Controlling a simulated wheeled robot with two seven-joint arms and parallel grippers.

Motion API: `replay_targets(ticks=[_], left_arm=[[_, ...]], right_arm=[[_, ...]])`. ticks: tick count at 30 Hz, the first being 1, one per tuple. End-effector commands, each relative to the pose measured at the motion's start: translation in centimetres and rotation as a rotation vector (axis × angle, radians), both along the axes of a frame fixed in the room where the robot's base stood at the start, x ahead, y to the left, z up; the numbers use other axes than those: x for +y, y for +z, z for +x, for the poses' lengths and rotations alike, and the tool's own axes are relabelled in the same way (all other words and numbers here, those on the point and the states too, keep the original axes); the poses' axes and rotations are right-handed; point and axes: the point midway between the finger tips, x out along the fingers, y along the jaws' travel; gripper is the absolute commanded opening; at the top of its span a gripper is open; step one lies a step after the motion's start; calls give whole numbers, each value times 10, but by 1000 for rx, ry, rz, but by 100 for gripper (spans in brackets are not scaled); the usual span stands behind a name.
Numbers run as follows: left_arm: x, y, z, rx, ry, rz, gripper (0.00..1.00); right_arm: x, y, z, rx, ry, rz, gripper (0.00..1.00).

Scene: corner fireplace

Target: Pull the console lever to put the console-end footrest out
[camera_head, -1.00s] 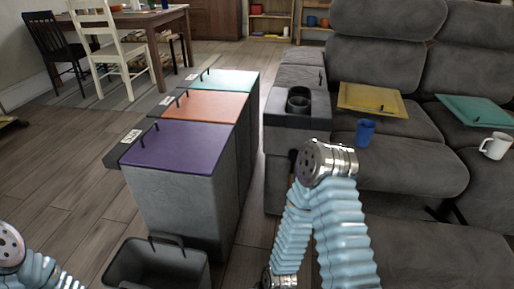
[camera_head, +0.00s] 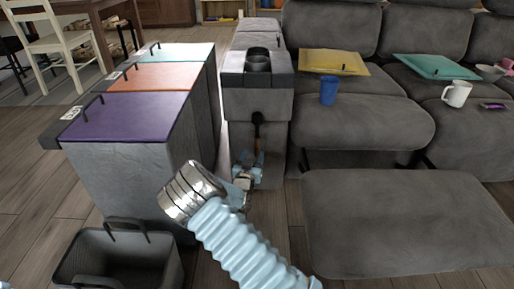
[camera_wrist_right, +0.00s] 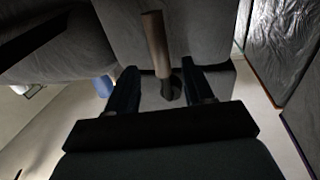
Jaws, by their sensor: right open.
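The console lever (camera_head: 258,130), a brownish handle with a dark end, is on the front of the grey sofa console (camera_head: 256,105). In the right wrist view the lever (camera_wrist_right: 157,42) stands between the two dark fingers of my right gripper (camera_wrist_right: 154,82). The fingers are apart, with gaps visible on both sides of it. In the head view my right gripper (camera_head: 250,162) is low in front of the console, at the lever's lower end. My left gripper is out of view. A flat grey padded panel (camera_head: 410,220) extends in front of the sofa; I cannot tell which footrest it is.
Bins with purple (camera_head: 125,117), orange (camera_head: 150,76) and teal (camera_head: 177,52) lids stand left of the console, across a narrow gap. An open dark bin (camera_head: 120,260) is at front left. A blue cup (camera_head: 328,91) and white mug (camera_head: 457,94) are on the sofa.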

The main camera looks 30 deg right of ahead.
Motion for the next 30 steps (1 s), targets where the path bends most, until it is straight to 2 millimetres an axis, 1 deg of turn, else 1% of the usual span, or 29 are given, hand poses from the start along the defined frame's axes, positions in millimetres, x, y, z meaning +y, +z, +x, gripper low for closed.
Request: replay_targets(ticks=[1,3,9,15,22,23,30], left_arm=[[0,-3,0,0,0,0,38],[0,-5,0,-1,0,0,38],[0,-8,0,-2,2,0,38],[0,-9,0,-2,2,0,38],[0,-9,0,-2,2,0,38],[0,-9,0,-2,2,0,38],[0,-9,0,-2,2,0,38]], right_arm=[[-8,-2,9,-1,-1,-1,52],[-19,-2,20,1,-1,-1,52],[-41,-2,44,1,0,0,52],[-49,-1,53,4,1,1,52],[-49,-1,53,4,1,1,52],[-49,-1,53,4,1,1,49],[-49,-1,53,4,0,1,12]])
